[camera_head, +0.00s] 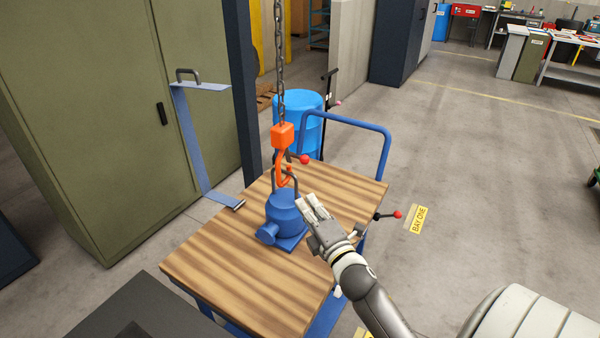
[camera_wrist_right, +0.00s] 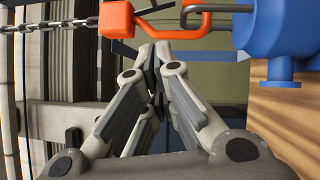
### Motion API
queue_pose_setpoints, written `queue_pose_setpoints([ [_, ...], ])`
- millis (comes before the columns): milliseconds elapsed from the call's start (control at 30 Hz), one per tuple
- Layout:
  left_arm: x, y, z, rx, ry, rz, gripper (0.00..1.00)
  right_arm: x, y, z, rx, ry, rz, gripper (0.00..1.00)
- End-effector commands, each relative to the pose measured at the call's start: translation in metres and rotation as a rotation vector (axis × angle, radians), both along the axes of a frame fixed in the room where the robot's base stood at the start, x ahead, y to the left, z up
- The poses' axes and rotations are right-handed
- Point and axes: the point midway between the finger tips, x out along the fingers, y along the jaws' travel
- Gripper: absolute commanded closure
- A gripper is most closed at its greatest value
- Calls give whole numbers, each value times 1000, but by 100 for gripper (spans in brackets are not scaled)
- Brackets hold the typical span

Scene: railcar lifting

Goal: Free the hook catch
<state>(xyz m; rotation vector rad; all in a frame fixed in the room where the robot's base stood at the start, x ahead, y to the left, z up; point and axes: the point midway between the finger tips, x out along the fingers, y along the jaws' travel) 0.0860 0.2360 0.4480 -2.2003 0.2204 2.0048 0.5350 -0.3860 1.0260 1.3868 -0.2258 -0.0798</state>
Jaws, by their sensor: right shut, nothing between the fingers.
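The orange hook (camera_head: 282,137) hangs on a chain (camera_head: 280,70). Its curved lower part reaches the grey bail (camera_head: 273,184) of a blue machine (camera_head: 284,214) on a wooden cart top (camera_head: 215,258). A red ball knob (camera_head: 304,159) shows just right of the hook; it looks like part of the catch. My right gripper (camera_head: 307,203) is shut and empty, right of the machine and below the knob. In the right wrist view its fingertips (camera_wrist_right: 154,66) are together close to the hook (camera_wrist_right: 118,18). My left gripper is out of view.
A second red-knobbed lever (camera_head: 397,215) sticks out at the cart's right side. The cart's blue handle (camera_head: 345,122) and a blue drum (camera_head: 296,112) stand behind. A green cabinet (camera_head: 90,100) is at left. Open floor lies to the right.

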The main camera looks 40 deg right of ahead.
Motion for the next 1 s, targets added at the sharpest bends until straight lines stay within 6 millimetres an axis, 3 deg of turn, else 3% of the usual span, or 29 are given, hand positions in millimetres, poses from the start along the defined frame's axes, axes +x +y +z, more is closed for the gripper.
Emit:
queue_pose_setpoints([
  [400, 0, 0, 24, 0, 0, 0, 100, 80, -15, 13, 3, -2, 0, 100],
  [633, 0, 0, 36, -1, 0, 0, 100, 95, -41, 17, 3, 2, -1, 100],
  [1000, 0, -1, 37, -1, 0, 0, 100, 99, -48, 16, 4, 0, 0, 100],
])
